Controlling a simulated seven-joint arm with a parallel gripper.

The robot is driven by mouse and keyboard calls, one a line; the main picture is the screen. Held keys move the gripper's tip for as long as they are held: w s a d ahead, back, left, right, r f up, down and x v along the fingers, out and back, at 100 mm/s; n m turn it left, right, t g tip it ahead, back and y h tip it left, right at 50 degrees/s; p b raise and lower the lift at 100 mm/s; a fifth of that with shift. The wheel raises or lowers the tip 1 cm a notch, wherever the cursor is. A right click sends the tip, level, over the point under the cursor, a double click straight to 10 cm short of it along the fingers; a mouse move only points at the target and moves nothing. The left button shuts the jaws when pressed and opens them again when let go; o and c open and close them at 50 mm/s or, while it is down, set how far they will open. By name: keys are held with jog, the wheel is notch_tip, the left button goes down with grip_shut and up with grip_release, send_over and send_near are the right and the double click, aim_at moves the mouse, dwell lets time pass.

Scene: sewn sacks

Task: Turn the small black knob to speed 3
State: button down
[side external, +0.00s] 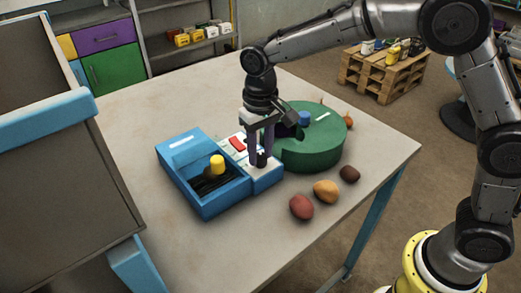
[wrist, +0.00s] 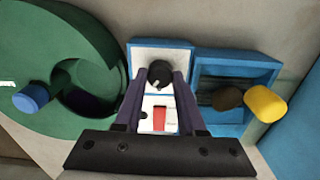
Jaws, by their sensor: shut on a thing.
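The small black knob (wrist: 159,74) sits on the white panel (wrist: 160,54) of a blue machine. It also shows low between my fingers in the side view (side external: 262,160). My gripper (wrist: 160,80) points down at the panel and is shut on the knob, with one finger on each side. A pale mark shows on the knob's near edge in the wrist view; the speed numbers are too small to read. A red switch (side external: 237,144) is on the same panel, and it shows between my fingers in the wrist view (wrist: 159,119).
Beside the panel is the machine's open blue tray (side external: 209,210) with a yellow-topped knob (side external: 217,164). A green round housing (side external: 313,155) with a blue knob (side external: 304,118) stands close on the other side. Several lumpy objects (side external: 326,191) lie near the table's front edge.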

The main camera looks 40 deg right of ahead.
aim_at(261, 155)
jog(key=shift+m, duration=1.2)
jog(key=c, duration=0.5)
grip_release()
jog(key=shift+r, duration=0.1)
notch_tip(261, 155, up, 14)
jog(key=shift+d, duration=0.1)
